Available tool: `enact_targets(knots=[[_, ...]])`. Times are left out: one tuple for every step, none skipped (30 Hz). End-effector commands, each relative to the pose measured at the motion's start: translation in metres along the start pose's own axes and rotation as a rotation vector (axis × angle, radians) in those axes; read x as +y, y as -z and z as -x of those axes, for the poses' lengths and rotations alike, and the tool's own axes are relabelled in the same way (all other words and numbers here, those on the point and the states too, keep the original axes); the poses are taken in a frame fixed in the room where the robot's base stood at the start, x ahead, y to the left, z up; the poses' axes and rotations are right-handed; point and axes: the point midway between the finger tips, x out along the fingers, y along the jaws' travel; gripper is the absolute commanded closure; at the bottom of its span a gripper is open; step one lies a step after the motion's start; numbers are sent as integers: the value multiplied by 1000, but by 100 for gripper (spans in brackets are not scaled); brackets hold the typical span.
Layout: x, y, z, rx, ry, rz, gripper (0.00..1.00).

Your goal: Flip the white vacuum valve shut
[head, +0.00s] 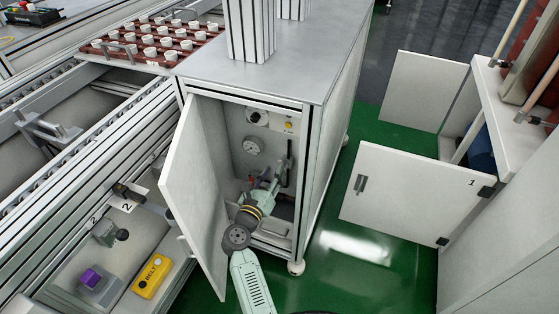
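The open metal cabinet (312,185) stands in the middle of the head view. Inside it, a round gauge (253,146) sits on the back panel below a round dark-and-white fitting (257,117). My gripper (281,170) is inside the cabinet, low and right of the gauge, close to a small dark upright part and a bit of red. I cannot clearly pick out the white vacuum valve; my gripper and wrist cover part of the panel there. The fingers are too small to tell whether they are open, shut, or touching anything.
The cabinet door (194,190) stands open on the left of my arm. A yellow button (289,125) sits on the upper panel. A conveyor (75,150) and a yellow BELT box (152,276) lie left. An open white door (415,195) stands right, across green floor (345,270).

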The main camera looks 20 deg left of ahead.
Motion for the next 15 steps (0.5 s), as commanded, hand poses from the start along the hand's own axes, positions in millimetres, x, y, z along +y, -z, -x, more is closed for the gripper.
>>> enact_targets(knots=[[-1, -2, -11, 0, 2, -1, 68], [0, -2, -17, 0, 2, 0, 68], [-1, -1, -24, 0, 2, 0, 68], [0, -1, -29, 0, 2, 0, 68], [0, -1, -34, 0, 1, -1, 68], [0, -1, -40, 0, 2, -1, 68], [0, -1, -44, 0, 2, 0, 68], [0, -1, -47, 0, 1, -1, 68], [0, -1, -51, 0, 0, 0, 68], [0, 0, -53, 0, 0, 0, 68], [0, 0, -56, 0, 0, 0, 68], [0, 0, -58, 0, 1, 0, 68], [0, 0, -59, 0, 1, -1, 68], [0, 0, -60, 0, 1, 0, 68], [0, 0, -60, 0, 0, 0, 68]])
